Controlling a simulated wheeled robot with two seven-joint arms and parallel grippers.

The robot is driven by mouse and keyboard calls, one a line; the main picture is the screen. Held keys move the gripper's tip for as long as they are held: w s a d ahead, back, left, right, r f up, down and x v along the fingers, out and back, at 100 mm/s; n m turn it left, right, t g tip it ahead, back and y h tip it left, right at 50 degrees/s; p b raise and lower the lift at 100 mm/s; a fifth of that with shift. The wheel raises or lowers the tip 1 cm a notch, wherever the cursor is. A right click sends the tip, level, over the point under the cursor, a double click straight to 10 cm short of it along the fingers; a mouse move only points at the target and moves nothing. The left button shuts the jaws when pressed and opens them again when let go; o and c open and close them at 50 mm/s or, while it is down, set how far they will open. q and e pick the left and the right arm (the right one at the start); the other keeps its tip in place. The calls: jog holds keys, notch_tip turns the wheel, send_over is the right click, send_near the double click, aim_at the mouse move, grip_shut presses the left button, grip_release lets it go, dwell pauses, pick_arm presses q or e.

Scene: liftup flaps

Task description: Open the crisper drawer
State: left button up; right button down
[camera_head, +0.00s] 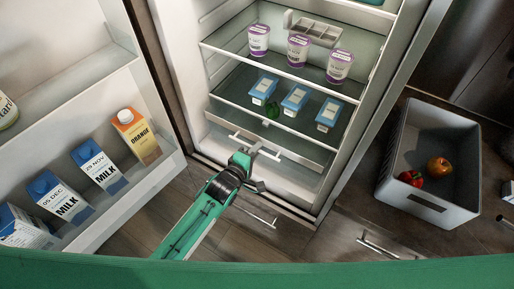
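The crisper drawer (306,160) sits low in the open fridge, under the bottom shelf. It has a pale front with a light bar handle (238,135), and it looks pushed in. My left gripper (266,169) is in front of the drawer near the middle of its front, with its fingers apart. One finger is close to the handle, and I cannot tell whether it touches. The gripper hides part of the handle and drawer front. No object shows between the fingers. My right gripper is not in view.
The fridge door (160,165) stands open at left, with milk and orange cartons (136,136) in its rack. Cups (298,50) and blue-lidded tubs (295,98) stand on the shelves. A grey crate (463,165) holding fruit is at right.

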pick_arm(q)
jog(key=shift+w+d+f, duration=0.1)
jog(key=shift+w+d, duration=0.1)
jog(key=shift+w, duration=0.15)
grip_shut()
jog(key=f+p+v, duration=0.3)
jog(key=p+v, duration=0.1)
jog(key=v, duration=1)
jog(key=s+f+p+v, duration=0.1)
jog(key=p+v, duration=0.3)
jog(key=v, duration=1)
jog(key=shift+s+a+f, duration=0.2)
jog(key=shift+a+f, duration=0.3)
jog(key=shift+f, duration=0.25)
